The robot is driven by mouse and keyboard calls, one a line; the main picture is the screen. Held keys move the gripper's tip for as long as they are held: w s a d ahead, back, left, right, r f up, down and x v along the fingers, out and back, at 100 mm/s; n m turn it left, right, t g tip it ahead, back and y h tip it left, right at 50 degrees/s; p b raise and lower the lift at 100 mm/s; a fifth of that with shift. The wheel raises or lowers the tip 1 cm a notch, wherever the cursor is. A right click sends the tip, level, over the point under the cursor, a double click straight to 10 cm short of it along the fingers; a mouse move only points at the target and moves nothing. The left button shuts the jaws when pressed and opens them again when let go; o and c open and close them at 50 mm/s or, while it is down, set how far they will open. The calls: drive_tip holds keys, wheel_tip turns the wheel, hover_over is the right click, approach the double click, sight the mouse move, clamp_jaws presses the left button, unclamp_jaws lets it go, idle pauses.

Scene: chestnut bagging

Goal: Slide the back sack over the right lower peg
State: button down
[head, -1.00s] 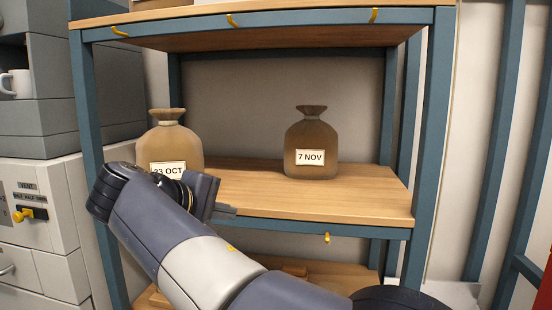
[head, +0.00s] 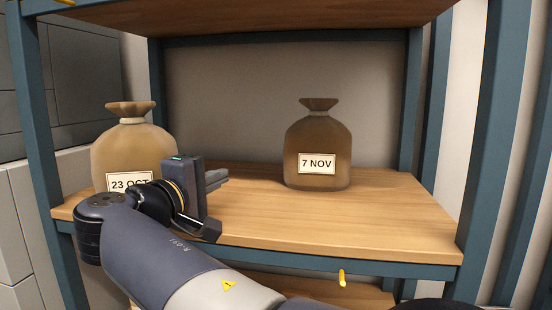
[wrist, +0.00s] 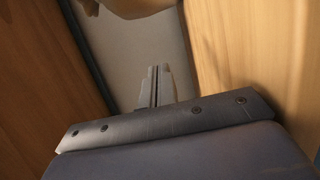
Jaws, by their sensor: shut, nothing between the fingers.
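The back sack (head: 318,150) is a brown, tied sack labelled 7 NOV, standing upright on the middle shelf (head: 350,225), away from its front edge. The right lower peg (head: 342,278) is a small yellow hook under that shelf's front edge. My gripper (head: 218,178) is shut and empty above the left part of the shelf, left of the back sack and apart from it. Its closed fingers show in the wrist view (wrist: 157,85). A lighter sack labelled 23 OCT (head: 135,150) stands at the left, partly hidden by my arm.
Blue posts (head: 487,140) bound the rack. The shelf right of the back sack is clear. A brown rounded shape (wrist: 130,6) tops the wrist view; I cannot tell which sack it is.

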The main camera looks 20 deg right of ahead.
drive_tip(key=p+x, duration=0.3)
drive_tip(key=x, duration=1.2)
drive_tip(key=shift+w+d+r+p, duration=0.15)
drive_tip(key=shift+w+d+p, duration=0.1)
drive_tip(key=shift+p, duration=0.15)
drive_tip(key=s+d, duration=0.1)
drive_tip(key=d, duration=0.1)
drive_tip(key=shift+s+d+p, duration=0.4)
drive_tip(key=shift+s+d, duration=0.15)
drive_tip(key=shift+d, duration=0.15)
drive_tip(key=shift+s+d+f, duration=0.15)
drive_tip(key=shift+d+f, duration=0.1)
drive_tip(key=s+d+b, duration=0.1)
drive_tip(key=s+d, duration=0.2)
drive_tip(key=d, duration=0.2)
drive_tip(key=s+d+b, duration=0.2)
drive_tip(key=s+d, duration=0.1)
drive_tip(key=d, duration=0.2)
drive_tip(key=s+d+b, duration=0.2)
drive_tip(key=s+d, duration=0.2)
drive_tip(key=d, duration=0.1)
drive_tip(key=shift+s+r, duration=0.1)
